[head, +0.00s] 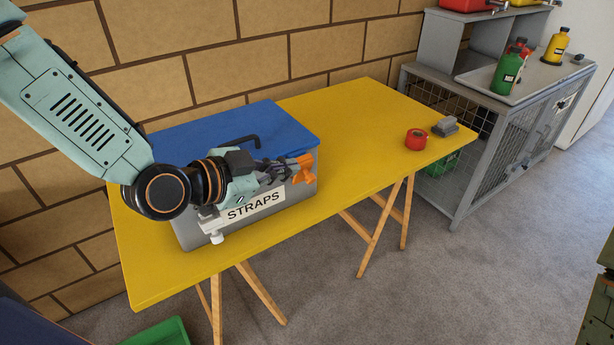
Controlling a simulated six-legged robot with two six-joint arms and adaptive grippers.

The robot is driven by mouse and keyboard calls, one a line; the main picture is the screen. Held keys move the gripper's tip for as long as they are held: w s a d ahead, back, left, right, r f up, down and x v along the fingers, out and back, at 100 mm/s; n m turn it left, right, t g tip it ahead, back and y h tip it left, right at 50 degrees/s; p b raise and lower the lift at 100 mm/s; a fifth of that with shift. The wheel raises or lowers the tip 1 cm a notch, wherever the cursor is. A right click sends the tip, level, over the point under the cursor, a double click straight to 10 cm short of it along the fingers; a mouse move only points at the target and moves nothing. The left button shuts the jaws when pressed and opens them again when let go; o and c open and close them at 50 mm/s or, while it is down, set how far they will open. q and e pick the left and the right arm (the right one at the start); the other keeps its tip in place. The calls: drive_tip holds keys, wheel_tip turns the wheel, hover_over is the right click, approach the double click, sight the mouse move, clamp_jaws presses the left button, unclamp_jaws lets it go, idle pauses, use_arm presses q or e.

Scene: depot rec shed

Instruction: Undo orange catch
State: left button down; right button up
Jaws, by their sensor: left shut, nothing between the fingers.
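A grey case with a blue lid (230,128) and a "STRAPS" label (256,206) stands on the yellow table. The lid is down and carries a black handle (243,141). The orange catch (303,164) is at the right of the case's front, near the lid's edge. My left gripper (284,173) reaches across the front of the case with its fingertips at the orange catch. Its fingers are shut and hold nothing. They partly cover the catch, so I cannot tell whether it is fastened. A white catch (217,237) shows low at the left front, below my gripper.
The yellow table (350,130) is clear right of the case up to a red tape roll (415,139) and a grey object (445,126). A grey wire cage (500,150) with bottles on top stands beyond. A brick wall runs behind. A green crate (160,333) is on the floor.

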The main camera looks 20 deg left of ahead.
use_arm(q)
drive_tip(key=w, duration=0.1)
drive_tip(key=b, duration=0.2)
hover_over(308, 179)
drive_tip(key=s+d, duration=0.2)
drive_tip(key=shift+f, duration=1.35)
drive_tip(key=shift+w+a+f+b, duration=0.1)
drive_tip(key=shift+a+f, duration=0.2)
drive_tip(key=shift+f, duration=0.3)
drive_tip(key=shift+w+a+f+b, duration=0.1)
drive_tip(key=shift+a+f, duration=0.25)
drive_tip(key=shift+f, duration=0.25)
drive_tip(key=shift+a+f+b, duration=0.1)
drive_tip(key=shift+a+f, duration=0.2)
drive_tip(key=shift+f, duration=0.3)
drive_tip(key=shift+s, duration=0.1)
drive_tip(key=shift+d+f, duration=0.1)
drive_tip(key=shift+f, duration=0.1)
drive_tip(key=shift+s+d+b, duration=0.1)
drive_tip(key=shift+b, duration=0.3)
drive_tip(key=shift+f+m, duration=0.1)
drive_tip(key=shift+m, duration=0.2)
